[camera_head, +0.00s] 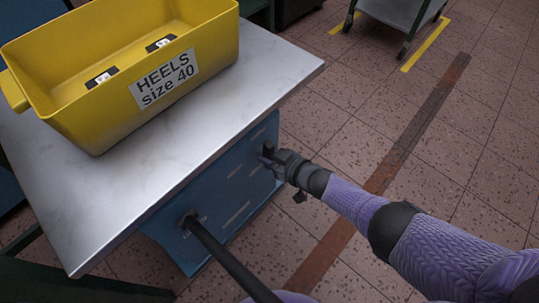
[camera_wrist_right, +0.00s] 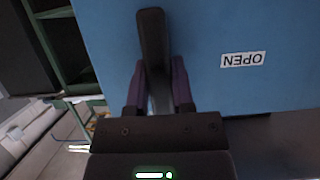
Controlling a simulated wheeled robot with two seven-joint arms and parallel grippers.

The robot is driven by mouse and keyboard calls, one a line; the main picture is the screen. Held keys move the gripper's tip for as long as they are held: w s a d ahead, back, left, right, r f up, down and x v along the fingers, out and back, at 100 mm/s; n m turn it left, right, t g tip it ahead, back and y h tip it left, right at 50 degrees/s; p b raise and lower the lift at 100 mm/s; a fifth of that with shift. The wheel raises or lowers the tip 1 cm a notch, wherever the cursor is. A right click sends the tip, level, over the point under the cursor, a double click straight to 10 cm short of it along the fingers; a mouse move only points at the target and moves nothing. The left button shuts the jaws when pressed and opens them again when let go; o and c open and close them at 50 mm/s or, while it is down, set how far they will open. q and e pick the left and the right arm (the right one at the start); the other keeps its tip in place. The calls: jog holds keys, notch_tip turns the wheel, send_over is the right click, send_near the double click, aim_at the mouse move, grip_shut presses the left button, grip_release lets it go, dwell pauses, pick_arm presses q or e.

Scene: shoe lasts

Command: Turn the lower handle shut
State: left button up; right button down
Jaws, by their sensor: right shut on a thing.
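A dark handle (camera_wrist_right: 152,35) stands out from the side of a blue cabinet (camera_wrist_right: 220,25) in the right wrist view. My right gripper (camera_wrist_right: 159,82) is shut on this handle, with one finger on each side of it. A white label (camera_wrist_right: 242,65) reading OPEN, upside down in this view, is on the blue face to the right of the handle. In the head view my right gripper (camera_head: 271,157) is at the cabinet side below the metal top, and it hides most of the handle. My left gripper is not in view.
A yellow bin (camera_head: 110,125) labelled HEELS size 40 stands on the metal top (camera_head: 215,130). A black tube-like part (camera_head: 225,258) meets the cabinet side at lower left. A grey cart (camera_head: 400,10) stands far off. The tiled floor right of the cabinet is clear.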

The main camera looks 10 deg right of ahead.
dwell(0.4)
jog(key=shift+c, duration=2.4)
grip_release()
pick_arm(q)
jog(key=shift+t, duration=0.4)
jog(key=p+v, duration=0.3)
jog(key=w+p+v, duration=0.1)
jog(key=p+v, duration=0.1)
jog(key=p, duration=0.1)
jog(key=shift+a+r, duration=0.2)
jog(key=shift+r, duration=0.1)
pick_arm(e)
jog(key=v, duration=1)
